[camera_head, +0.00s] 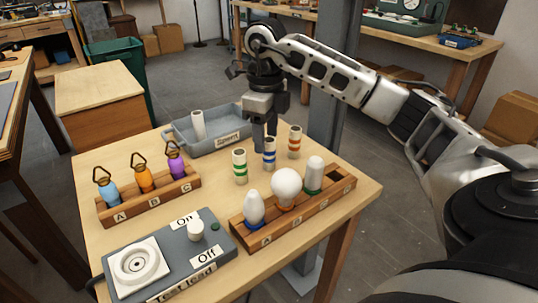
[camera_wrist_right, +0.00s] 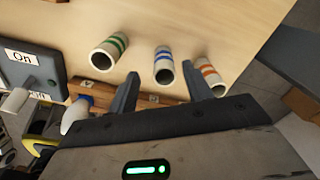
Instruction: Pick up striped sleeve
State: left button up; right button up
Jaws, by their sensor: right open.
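Three white sleeves stand upright on the table: one with green stripes (camera_head: 240,166), one with blue stripes (camera_head: 269,153), one with orange stripes (camera_head: 294,141). My right gripper (camera_head: 265,138) is open and points down just above the blue-striped sleeve, its fingers overlapping it in the head view. In the right wrist view the blue-striped sleeve (camera_wrist_right: 163,66) shows beyond and between the two open fingertips (camera_wrist_right: 160,80). The green-striped sleeve (camera_wrist_right: 109,52) is to the left and the orange-striped sleeve (camera_wrist_right: 208,76) to the right. Whether the fingers touch any sleeve, I cannot tell. My left gripper is not in view.
A grey "Spent" tray (camera_head: 181,136) holding a white cylinder is behind the sleeves. A wooden rack (camera_head: 262,241) with bulbs stands in front. A lettered rack (camera_head: 124,216) with blue, orange and purple pieces is at left. A grey test box (camera_head: 210,258) is at front left.

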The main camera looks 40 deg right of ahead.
aim_at(269, 149)
jog(key=f, duration=0.4)
jog(key=shift+s+d+f, duration=0.1)
jog(key=shift+d+f, duration=0.25)
jog(key=c, duration=1)
jog(key=shift+r, duration=0.1)
jog(key=shift+c, duration=0.2)
